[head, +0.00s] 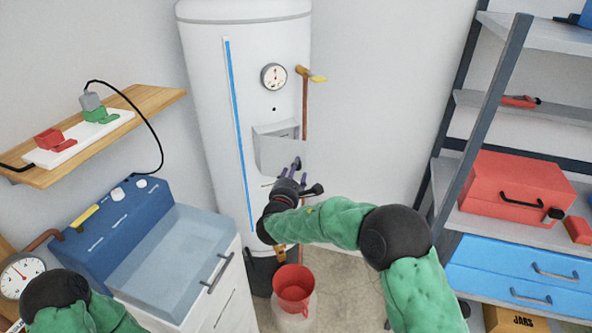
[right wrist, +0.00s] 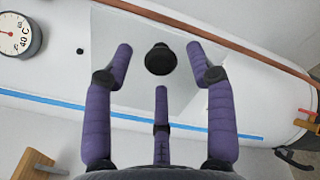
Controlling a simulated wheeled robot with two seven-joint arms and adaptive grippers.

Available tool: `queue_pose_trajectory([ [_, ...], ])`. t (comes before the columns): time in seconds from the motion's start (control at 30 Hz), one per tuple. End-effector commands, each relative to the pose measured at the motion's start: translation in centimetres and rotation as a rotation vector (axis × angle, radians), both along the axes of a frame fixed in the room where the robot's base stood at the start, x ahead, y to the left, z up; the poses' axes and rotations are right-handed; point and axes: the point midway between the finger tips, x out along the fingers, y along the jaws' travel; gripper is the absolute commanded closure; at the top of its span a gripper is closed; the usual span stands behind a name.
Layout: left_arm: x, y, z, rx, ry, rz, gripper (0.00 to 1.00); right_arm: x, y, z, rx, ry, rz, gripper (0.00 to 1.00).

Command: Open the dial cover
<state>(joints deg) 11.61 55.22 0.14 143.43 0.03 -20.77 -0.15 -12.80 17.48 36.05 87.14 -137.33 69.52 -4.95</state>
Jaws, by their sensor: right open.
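The dial cover (head: 270,154) is a pale, see-through panel on the front of a small grey box on the white tank (head: 216,60). A round black knob (right wrist: 160,58) stands out from the pale panel in the right wrist view. My right gripper (head: 293,177) is in front of the cover's lower right part. Its purple fingers (right wrist: 161,75) are open and spread around the knob, with visible gaps to it. The dial behind the cover cannot be made out. My left arm shows at the lower left, but its gripper is out of view.
A round gauge (head: 274,77) sits above the box, with a copper pipe (head: 305,110) to the right. A blue-backed sink (head: 170,250) is at left, a shelf rack (head: 485,130) at right.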

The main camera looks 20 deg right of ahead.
Motion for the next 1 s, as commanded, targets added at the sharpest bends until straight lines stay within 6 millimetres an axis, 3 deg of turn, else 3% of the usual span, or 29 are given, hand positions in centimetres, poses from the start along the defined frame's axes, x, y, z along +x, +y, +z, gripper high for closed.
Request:
queue_pose_trajectory([
  [0.2,0.0,0.0,-0.4,0.0,0.0,0.0,1.0,1.8,-1.0,-0.1,0.0,0.0,-0.001,0.44],
  [0.53,0.0,0.0,-0.4,0.0,0.0,0.0,1.0,2.1,-1.1,0.0,0.0,0.002,0.0,0.44],
  [0.57,0.0,0.0,-0.4,0.0,0.0,0.0,1.0,2.1,-1.1,0.0,0.0,0.002,0.0,0.46],
  [0.7,0.0,0.0,-0.4,0.0,0.0,0.0,1.0,2.0,-1.1,0.0,0.0,0.002,0.0,0.86],
  [0.77,0.0,0.0,-0.4,0.0,0.0,0.0,1.0,2.1,-1.1,0.0,-0.001,0.001,-0.001,1.0],
  [1.0,0.0,0.0,-0.4,0.0,0.0,0.0,1.0,2.1,-0.9,0.0,0.0,0.0,-0.004,1.0],
])
